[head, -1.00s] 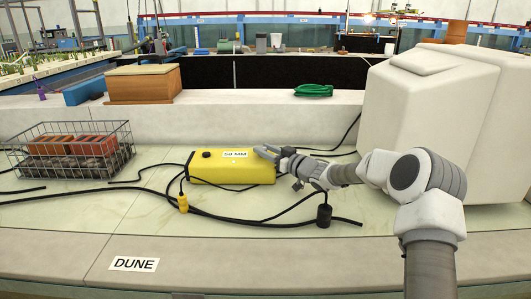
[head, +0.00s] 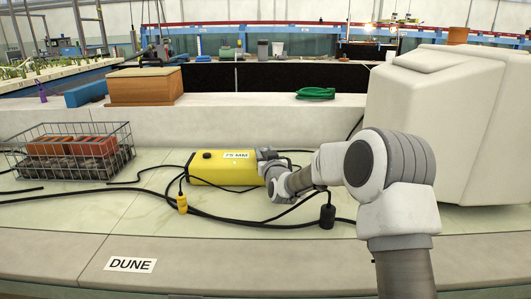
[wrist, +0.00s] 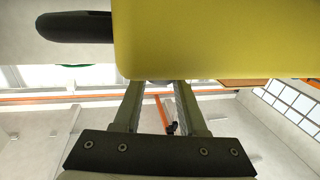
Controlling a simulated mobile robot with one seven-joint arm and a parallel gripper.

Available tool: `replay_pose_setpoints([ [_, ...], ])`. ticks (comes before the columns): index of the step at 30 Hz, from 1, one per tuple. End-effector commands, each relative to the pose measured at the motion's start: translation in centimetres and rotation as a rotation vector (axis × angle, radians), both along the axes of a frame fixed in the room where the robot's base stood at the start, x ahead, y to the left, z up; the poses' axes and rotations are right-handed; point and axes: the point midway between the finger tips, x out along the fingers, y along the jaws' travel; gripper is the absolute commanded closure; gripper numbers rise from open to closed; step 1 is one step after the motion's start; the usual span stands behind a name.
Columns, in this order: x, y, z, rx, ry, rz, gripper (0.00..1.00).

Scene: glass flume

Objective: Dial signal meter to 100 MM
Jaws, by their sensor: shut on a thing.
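The yellow signal meter (head: 222,173) lies on the pale bench, with a black knob on its top left. Its white label (head: 236,155) appears to read 75 MM, though the digits are small. My gripper (head: 266,155) is at the meter's right end. In the wrist view the meter's yellow body (wrist: 220,40) fills the top, with a dark rounded part (wrist: 75,27) at its left. There my gripper's two fingers (wrist: 158,84) close in at the meter's edge, on a small grey dial that is mostly hidden.
Black cables with a yellow plug (head: 182,203) and a black plug (head: 327,216) lie in front of the meter. A wire basket (head: 70,152) of bricks stands left. A big white block (head: 445,120) stands right.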

Motion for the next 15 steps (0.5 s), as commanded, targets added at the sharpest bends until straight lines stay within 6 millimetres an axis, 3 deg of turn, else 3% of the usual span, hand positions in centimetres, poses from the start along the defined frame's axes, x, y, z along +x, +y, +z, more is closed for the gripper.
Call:
replay_pose_setpoints([
  [15, -0.05, 0.85, 0.33, 0.002, -0.001, -0.314, 1.0],
])
